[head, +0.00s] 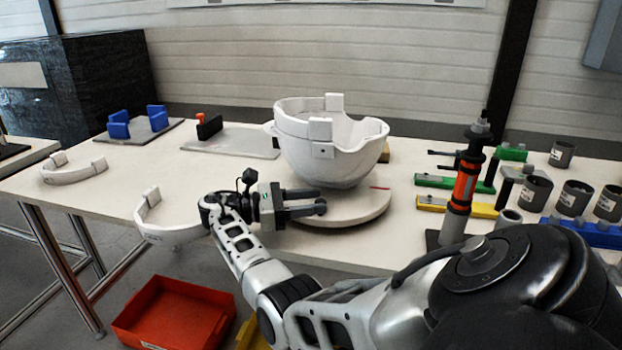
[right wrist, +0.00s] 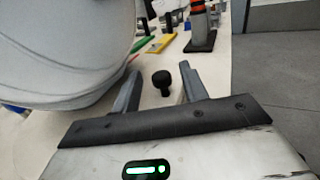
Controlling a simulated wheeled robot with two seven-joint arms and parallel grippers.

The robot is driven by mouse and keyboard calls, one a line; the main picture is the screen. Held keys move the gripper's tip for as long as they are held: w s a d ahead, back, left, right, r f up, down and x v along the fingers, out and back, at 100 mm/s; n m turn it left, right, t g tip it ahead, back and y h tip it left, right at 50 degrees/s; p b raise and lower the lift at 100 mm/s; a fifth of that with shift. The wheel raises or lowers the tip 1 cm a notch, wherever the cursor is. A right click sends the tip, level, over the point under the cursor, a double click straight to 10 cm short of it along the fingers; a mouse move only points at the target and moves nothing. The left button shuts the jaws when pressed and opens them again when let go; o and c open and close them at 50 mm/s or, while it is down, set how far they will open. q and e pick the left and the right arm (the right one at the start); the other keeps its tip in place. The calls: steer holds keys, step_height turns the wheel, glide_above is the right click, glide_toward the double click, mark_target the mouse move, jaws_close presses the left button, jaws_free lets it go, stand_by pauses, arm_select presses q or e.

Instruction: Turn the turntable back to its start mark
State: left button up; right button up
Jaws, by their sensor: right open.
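The turntable (head: 360,207) is a round white disc on the table, with a short red mark (head: 379,188) near its right edge. A white helmet shell (head: 335,155) sits on it, open side up, and fills the left of the right wrist view (right wrist: 60,50). My right gripper (head: 315,202) is at the disc's front left edge, fingers apart. In the right wrist view, a black knob (right wrist: 161,79) stands between and just beyond the open fingertips (right wrist: 160,88); contact is not visible. The start mark cannot be made out for certain. My left gripper is out of view.
White curved pieces (head: 75,173) lie at the left. An orange-banded upright tool (head: 465,185) stands right of the turntable, with green (head: 450,183) and yellow (head: 470,207) holders and grey cups (head: 536,192) beyond. A red bin (head: 175,315) is below the table's front edge.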

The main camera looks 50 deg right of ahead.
steer(key=r, duration=0.1)
steer(key=r+p, duration=0.1)
steer(key=r, duration=0.1)
steer(key=shift+s+a+r, duration=0.2)
arm_select(q)
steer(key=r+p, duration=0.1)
steer(key=p, duration=0.1)
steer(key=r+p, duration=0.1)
steer(key=p, duration=0.1)
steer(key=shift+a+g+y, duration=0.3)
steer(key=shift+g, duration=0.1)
arm_select(e)
steer(key=s+a+r, duration=0.8)
steer(key=a, duration=0.2)
steer(key=shift+s+a+r, duration=0.2)
steer(key=shift+a+r, duration=0.05)
steer(key=shift+r, duration=0.15)
steer(key=shift+f, duration=0.1)
steer(key=shift+c, duration=0.2)
